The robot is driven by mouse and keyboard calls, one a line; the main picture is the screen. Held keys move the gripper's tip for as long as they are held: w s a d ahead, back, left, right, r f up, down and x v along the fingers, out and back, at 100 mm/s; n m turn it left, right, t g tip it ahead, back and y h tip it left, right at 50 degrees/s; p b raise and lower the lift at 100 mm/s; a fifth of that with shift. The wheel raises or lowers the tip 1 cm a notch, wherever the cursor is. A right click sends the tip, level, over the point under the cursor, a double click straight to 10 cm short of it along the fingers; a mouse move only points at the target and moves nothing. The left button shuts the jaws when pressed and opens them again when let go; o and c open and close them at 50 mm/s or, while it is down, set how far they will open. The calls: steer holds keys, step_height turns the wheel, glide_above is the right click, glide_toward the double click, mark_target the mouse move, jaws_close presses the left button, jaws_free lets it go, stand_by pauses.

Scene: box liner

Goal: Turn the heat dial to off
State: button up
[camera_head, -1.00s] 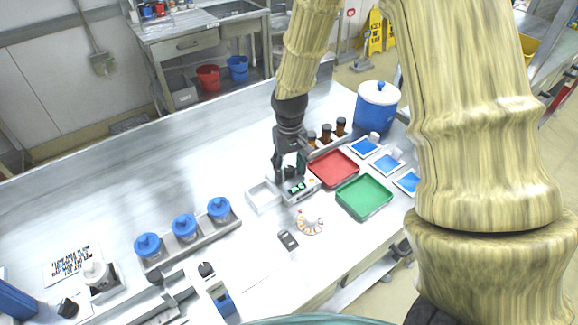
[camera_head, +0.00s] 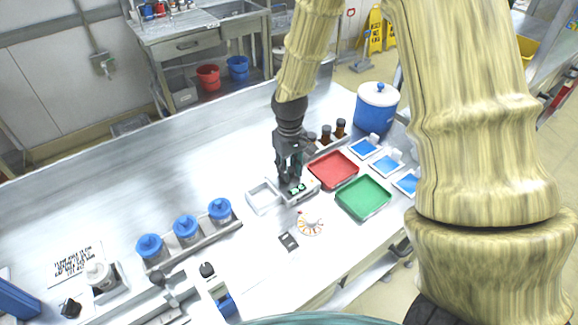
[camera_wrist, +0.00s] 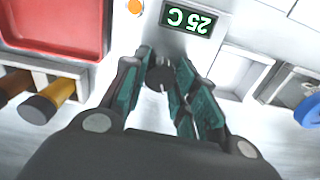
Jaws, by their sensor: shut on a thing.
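The dark round heat dial (camera_wrist: 160,77) sits on a light grey device, between the fingertips in the wrist view. The device's display (camera_wrist: 188,20) reads 25 C, upside down in this view. In the head view the device (camera_head: 312,190) stands on the bench, and its green display (camera_head: 297,189) shows beside the fingers. My gripper (camera_wrist: 162,66) is shut on the dial, with a green-padded finger on each side. In the head view my gripper (camera_head: 289,178) points down at the device and hides the dial.
A red tray (camera_head: 333,169) and a green tray (camera_head: 363,198) lie right of the device. Brown bottles (camera_head: 326,135) stand behind it. An empty pale square tray (camera_head: 264,196) sits to its left. Several blue-lidded jars (camera_head: 185,227) stand further left, with clear bench between.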

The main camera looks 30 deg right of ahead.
mark_target(290, 169)
steer(key=n+p, duration=0.2)
steer(key=n, duration=0.3)
steer(key=shift+n+p, duration=0.9)
steer(key=shift+n, duration=1.5)
steer(key=o, duration=1.1)
steer(key=shift+c, duration=0.2)
step_height(290, 169, up, 12)
steer(key=shift+f, duration=0.1)
